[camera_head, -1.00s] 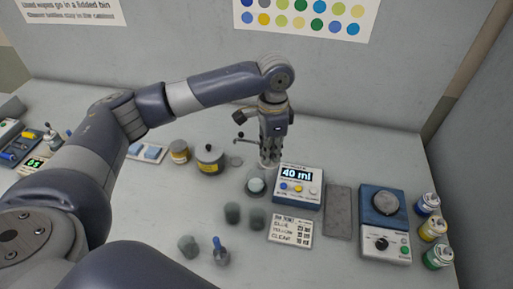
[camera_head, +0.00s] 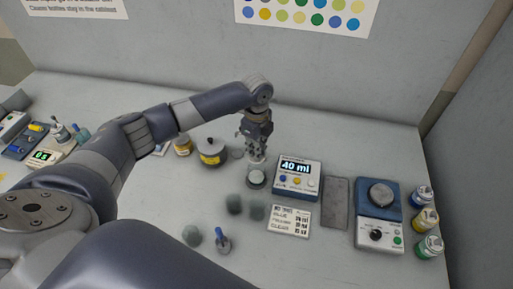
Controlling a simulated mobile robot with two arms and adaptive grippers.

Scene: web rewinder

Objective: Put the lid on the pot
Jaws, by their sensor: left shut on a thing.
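A small round pot (camera_head: 256,178) with a pale top stands on the bench, left of the 40 ml display unit. My left gripper (camera_head: 257,157) points down just behind and above the pot. It is shut on a small pale thing, probably the lid, mostly hidden by the fingers. I cannot tell whether this thing touches the pot. A dark, round, knobbed container (camera_head: 211,152) with a yellow label stands to the left. My right gripper is not in view.
The display unit (camera_head: 299,176) is close on the right, then a grey pad (camera_head: 336,203) and a blue dial device (camera_head: 378,213). Paint jars (camera_head: 427,220) line the right. The back bench is clear.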

